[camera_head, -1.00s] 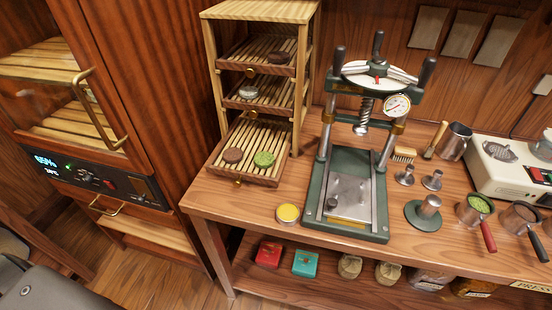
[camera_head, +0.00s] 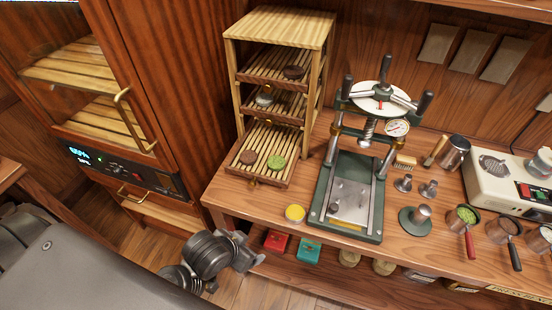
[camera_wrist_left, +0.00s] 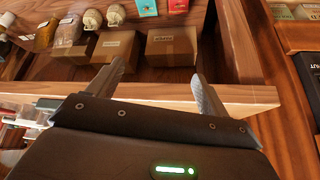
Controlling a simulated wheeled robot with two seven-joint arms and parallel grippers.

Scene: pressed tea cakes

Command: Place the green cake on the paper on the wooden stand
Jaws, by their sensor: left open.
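The green cake (camera_head: 277,162) is a round disc on the pulled-out bottom tray (camera_head: 258,183) of a wooden rack. A brown cake (camera_head: 248,157) lies to its left on the same tray. My left gripper (camera_head: 244,252) is low in front of the bench, below and left of the tray, apart from the green cake. In the left wrist view my two fingers (camera_wrist_left: 157,76) are spread with nothing between them, in front of the bench's lower shelf. I cannot make out the wooden stand with paper in these views. My right gripper is not in view.
The wooden rack (camera_head: 283,28) holds cakes on its upper trays too. A green press (camera_head: 345,195) stands right of it. A yellow round tin (camera_head: 295,213) is near the bench's front edge. Cardboard boxes (camera_wrist_left: 172,47) sit on the lower shelf. A cabinet (camera_head: 150,95) stands at left.

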